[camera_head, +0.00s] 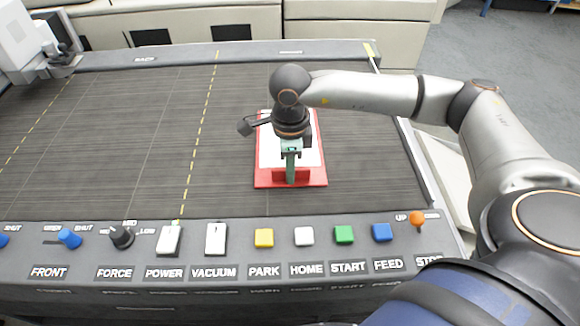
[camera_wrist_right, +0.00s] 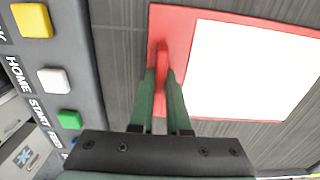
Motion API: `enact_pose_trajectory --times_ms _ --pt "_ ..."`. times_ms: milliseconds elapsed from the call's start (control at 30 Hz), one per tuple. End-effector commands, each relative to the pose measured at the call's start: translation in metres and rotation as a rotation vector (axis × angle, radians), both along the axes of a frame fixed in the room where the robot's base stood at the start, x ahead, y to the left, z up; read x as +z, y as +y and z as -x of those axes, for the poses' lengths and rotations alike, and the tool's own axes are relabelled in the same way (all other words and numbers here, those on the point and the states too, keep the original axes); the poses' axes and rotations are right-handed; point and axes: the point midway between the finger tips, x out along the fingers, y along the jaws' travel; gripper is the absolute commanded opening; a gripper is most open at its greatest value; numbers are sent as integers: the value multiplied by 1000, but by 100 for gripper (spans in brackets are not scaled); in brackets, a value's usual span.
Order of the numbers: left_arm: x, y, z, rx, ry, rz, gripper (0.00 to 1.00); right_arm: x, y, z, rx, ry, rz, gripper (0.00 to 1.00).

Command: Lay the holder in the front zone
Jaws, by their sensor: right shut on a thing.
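The holder (camera_head: 262,180) is a flat red frame with a white sheet and an upright red tab at its near edge. It is over the dark slatted bed (camera_head: 110,150), right of a yellow dashed line; I cannot tell whether it touches the bed. My right gripper (camera_head: 290,176) comes down from above with green fingers shut on the red tab. In the right wrist view the fingers (camera_wrist_right: 163,80) pinch the tab, with the holder's red rim (camera_wrist_right: 215,14) beyond. No marked front zone is clear; a FRONT label (camera_head: 49,272) is on the panel. My left gripper is not in view.
The control panel (camera_head: 200,268) with buttons, switches and an orange-tipped lever (camera_head: 417,219) runs along the bed's near edge. A white machine head (camera_head: 25,45) stands at the far left. The bed left of the holder is clear. Cabinets (camera_head: 180,22) stand behind.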

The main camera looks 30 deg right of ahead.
Motion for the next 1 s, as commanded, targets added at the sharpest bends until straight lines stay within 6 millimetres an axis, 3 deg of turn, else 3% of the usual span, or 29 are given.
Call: enact_pose_trajectory --times_ms 167,200,467,800,1000 --pt "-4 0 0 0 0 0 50 -3 0 -1 0 -2 -1 0" --pt "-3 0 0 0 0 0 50 -2 0 0 0 -1 -1 17" --pt "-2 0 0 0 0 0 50 -2 0 0 0 1 -1 45" --pt "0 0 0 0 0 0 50 4 0 0 0 -1 0 45" --pt "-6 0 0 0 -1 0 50 38 0 -2 0 -6 -1 45"
